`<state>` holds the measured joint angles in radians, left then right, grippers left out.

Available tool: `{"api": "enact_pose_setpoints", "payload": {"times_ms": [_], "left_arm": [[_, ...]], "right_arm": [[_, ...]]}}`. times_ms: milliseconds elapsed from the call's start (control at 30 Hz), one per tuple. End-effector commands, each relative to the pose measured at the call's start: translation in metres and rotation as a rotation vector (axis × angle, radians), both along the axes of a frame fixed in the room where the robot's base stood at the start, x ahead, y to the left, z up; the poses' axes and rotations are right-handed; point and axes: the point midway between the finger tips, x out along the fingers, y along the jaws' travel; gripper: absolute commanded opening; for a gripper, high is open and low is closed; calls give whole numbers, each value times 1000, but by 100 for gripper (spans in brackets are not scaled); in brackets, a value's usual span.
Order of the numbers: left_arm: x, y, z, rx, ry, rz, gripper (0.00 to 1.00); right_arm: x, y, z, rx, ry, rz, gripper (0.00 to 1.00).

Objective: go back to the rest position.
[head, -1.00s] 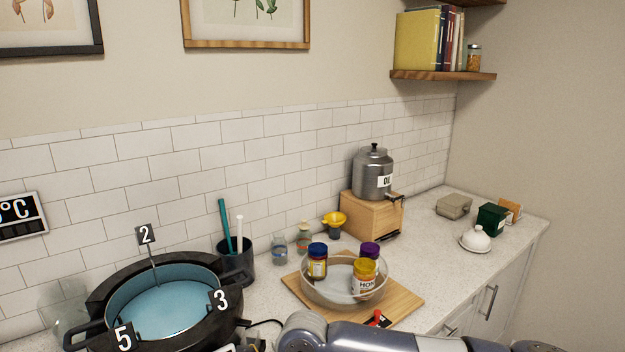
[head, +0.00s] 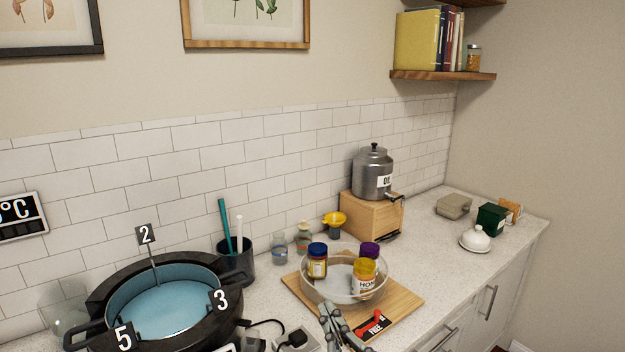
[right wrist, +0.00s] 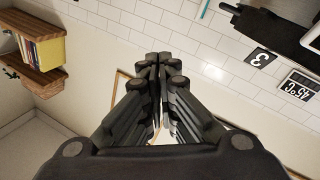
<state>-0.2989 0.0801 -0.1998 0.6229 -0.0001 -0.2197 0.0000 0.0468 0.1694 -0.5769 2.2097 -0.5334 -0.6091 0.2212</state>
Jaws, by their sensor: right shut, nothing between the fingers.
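My right gripper (head: 338,326) shows at the bottom edge of the head view, in front of the wooden board (head: 405,303). In the right wrist view my right gripper (right wrist: 159,58) has its fingertips together, with nothing between them. Most of the right arm is below the head view's frame. My left gripper is not in view.
A clear bowl (head: 345,297) with several jars stands on the board. A black pot (head: 240,318) with blue liquid is at left. A metal oil dispenser (head: 372,175) sits on a wooden box (head: 372,215). The counter is partly free at right.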

Motion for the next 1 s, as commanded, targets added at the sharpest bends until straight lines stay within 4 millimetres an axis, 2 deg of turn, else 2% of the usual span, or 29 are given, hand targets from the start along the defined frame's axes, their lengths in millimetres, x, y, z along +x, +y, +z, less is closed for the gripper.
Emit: {"api": "enact_pose_setpoints", "payload": {"times_ms": [33, 167, 200, 300, 400, 500, 733, 800, 1000], "left_arm": [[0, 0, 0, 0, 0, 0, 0], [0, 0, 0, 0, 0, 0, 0], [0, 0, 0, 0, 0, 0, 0], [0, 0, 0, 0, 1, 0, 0], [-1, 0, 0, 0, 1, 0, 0], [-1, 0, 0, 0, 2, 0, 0], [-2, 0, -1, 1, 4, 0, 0], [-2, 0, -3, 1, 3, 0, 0], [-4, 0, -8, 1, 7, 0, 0]], "right_arm": [[-5, -24, -33, 15, 125, -60, 0], [-34, -77, -113, 34, 435, -185, 0], [-49, -91, -137, 36, 529, -216, 0], [-92, -119, -187, 37, 751, -275, 0], [-137, -139, -223, 31, 939, -313, 0], [-180, -153, -248, 22, 1097, -336, 0], [-270, -173, -279, 0, 1395, -355, 0], [-259, -170, -302, -3, 1388, -353, 0], [-250, -168, -360, -9, 1407, -353, 0]]}}
